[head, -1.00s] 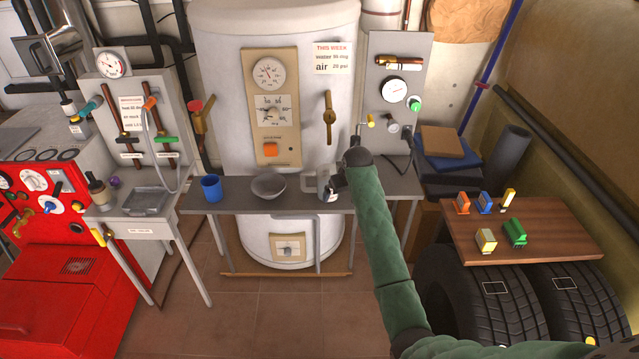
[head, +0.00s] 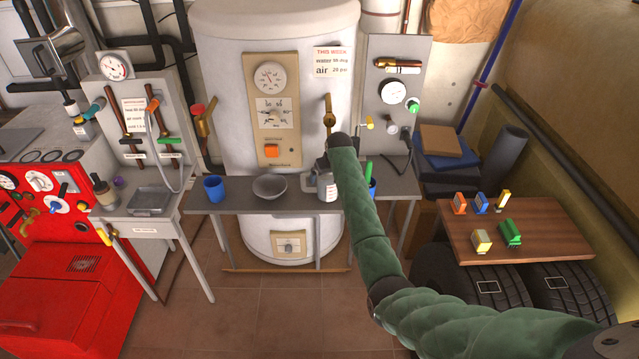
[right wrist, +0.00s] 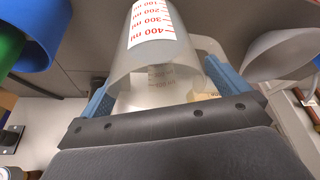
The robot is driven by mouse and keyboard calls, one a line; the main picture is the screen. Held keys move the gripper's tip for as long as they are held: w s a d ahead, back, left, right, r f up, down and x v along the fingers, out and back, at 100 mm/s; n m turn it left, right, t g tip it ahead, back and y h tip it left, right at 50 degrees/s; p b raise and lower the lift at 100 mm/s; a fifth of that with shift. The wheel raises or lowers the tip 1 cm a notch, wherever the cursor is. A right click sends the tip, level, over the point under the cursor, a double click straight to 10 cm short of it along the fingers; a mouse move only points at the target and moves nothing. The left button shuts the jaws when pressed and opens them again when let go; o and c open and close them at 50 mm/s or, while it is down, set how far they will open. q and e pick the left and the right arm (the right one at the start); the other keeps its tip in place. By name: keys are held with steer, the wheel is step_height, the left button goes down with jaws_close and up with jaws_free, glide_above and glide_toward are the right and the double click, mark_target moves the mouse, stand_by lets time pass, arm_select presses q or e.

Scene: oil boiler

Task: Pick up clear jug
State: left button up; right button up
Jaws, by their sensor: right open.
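The clear jug (head: 327,188) stands on the grey bench, with its handle on the left, partly covered by my right arm. In the right wrist view the jug (right wrist: 155,65) shows red millilitre marks on a white label. My right gripper (right wrist: 165,88) is open, with a blue finger on either side of the jug's body. I cannot tell whether the fingers touch it. In the head view the right gripper (head: 322,165) is at the jug's top, mostly hidden by the arm. My left gripper is not in view.
A grey bowl (head: 270,187) and a blue mug (head: 214,188) stand left of the jug on the bench (head: 240,205). A blue cup (head: 372,188) holding a green item is close on its right. The boiler (head: 300,110) rises behind.

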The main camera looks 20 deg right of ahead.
steer(key=shift+s+x, duration=0.2)
steer(key=shift+x, duration=0.95)
steer(key=c, duration=1.2)
